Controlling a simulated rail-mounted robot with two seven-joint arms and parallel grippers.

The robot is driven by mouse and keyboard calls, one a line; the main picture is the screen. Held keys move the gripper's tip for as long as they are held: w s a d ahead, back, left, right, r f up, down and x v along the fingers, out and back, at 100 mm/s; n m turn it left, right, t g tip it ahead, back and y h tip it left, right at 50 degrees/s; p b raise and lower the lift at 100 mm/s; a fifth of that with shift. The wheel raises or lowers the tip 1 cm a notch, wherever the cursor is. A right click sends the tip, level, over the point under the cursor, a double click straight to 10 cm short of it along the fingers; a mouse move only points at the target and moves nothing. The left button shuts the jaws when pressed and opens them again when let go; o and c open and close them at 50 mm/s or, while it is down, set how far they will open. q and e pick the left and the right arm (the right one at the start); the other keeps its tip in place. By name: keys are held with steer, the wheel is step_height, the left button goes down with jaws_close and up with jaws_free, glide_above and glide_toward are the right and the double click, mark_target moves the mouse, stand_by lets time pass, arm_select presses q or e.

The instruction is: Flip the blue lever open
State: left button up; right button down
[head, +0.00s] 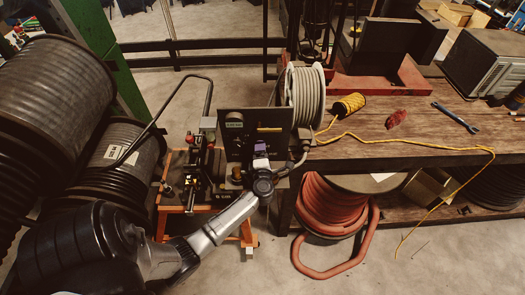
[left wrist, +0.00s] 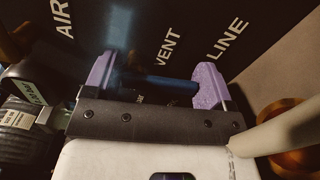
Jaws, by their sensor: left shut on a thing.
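The blue lever (left wrist: 178,91) shows in the left wrist view as a dark blue bar lying across the space between the purple fingertips of my left gripper (left wrist: 156,88). The gripper is shut on the lever, with a finger at each end of the visible bar. Behind it is a black panel (left wrist: 185,22) with the white words AIR, VENT and LINE. In the head view my left gripper (head: 261,153) is at the front of this panel (head: 236,142), and the lever cannot be made out there. My right gripper is in neither view.
An orange-framed stand (head: 172,222) is below and left of the panel. A wooden bench (head: 395,145) with a yellow cord spool (head: 348,105) and a wrench (head: 455,117) is to the right. Large black hose reels (head: 55,95) crowd the left. A pale hose (left wrist: 285,125) passes close to the gripper's right.

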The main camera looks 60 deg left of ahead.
arm_select(q)
steer(key=shift+s+m+p, duration=0.2)
steer(key=shift+m+p, duration=0.5)
steer(key=shift+p, duration=0.1)
steer(key=shift+a+f+m, duration=0.1)
steer(key=shift+f+m, duration=0.1)
steer(key=shift+m, duration=0.1)
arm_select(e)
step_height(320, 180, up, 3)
arm_select(q)
steer(key=shift+f, duration=0.1)
steer(key=o, duration=0.9)
steer(key=shift+c, duration=0.2)
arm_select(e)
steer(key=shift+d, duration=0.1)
arm_select(q)
steer(key=v, duration=1.4)
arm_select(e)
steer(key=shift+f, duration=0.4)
arm_select(q)
steer(key=shift+a, duration=0.1)
